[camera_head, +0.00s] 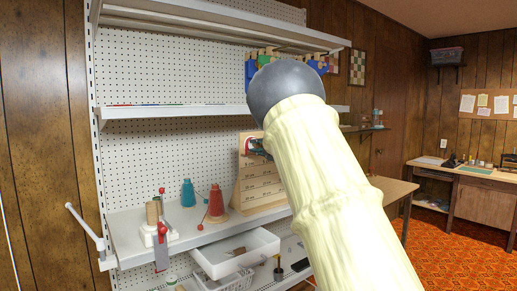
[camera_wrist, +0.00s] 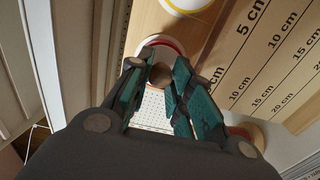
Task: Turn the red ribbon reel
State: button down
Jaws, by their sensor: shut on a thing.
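The red ribbon reel (camera_wrist: 158,42) shows in the wrist view as a white disc with a red edge, just beyond my fingertips, partly covered by them. My gripper (camera_wrist: 160,70) has its teal fingers closed around a small round brown knob (camera_wrist: 162,76) at the reel. In the head view the reel (camera_head: 247,146) is a small white and red patch at the top of the wooden stand (camera_head: 258,186). My arm hides much of the stand and most of the gripper there.
The stand's face carries centimetre markings. Another white reel (camera_wrist: 187,4) with a yellow edge is near the wrist view's top. A white tray (camera_head: 236,256) is below.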

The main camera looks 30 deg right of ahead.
jog(key=shift+f, duration=0.15)
jog(key=c, duration=1.3)
grip_release()
jog(key=shift+s, duration=0.15)
jog(key=s, duration=0.8)
jog(key=s+d, duration=0.1)
jog(key=s, duration=0.2)
jog(key=shift+s, duration=0.4)
